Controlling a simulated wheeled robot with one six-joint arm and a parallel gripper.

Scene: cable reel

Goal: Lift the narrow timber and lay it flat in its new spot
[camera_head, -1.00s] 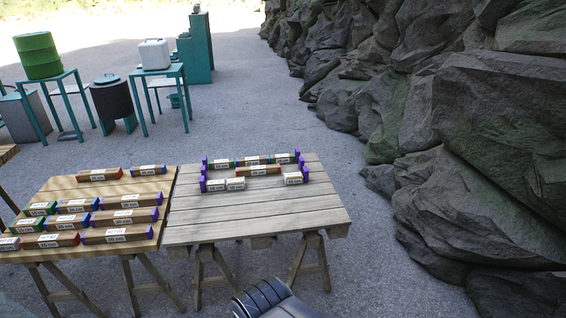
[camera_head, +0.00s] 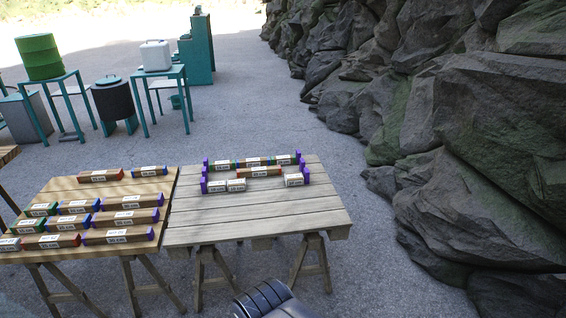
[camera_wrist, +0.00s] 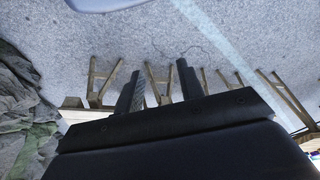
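Several narrow timbers with coloured ends and white labels lie in rows on the left table, one of them a long timber (camera_head: 121,217) with a purple end. More timbers lie on the right table, among them a timber (camera_head: 258,171) in the middle of a purple-ended group. I cannot tell which one the task means. My gripper (camera_wrist: 158,85) shows in the wrist view with its two dark fingers apart and nothing between them. It is away from the timbers. In the head view only part of my arm shows at the bottom.
The left table (camera_head: 70,185) and the right table (camera_head: 250,215) stand side by side on trestles. The right table's front half is bare. Rocks (camera_head: 480,150) rise at the right. A green drum (camera_head: 39,57), a dark bin (camera_head: 112,98) and a white canister (camera_head: 155,55) stand behind.

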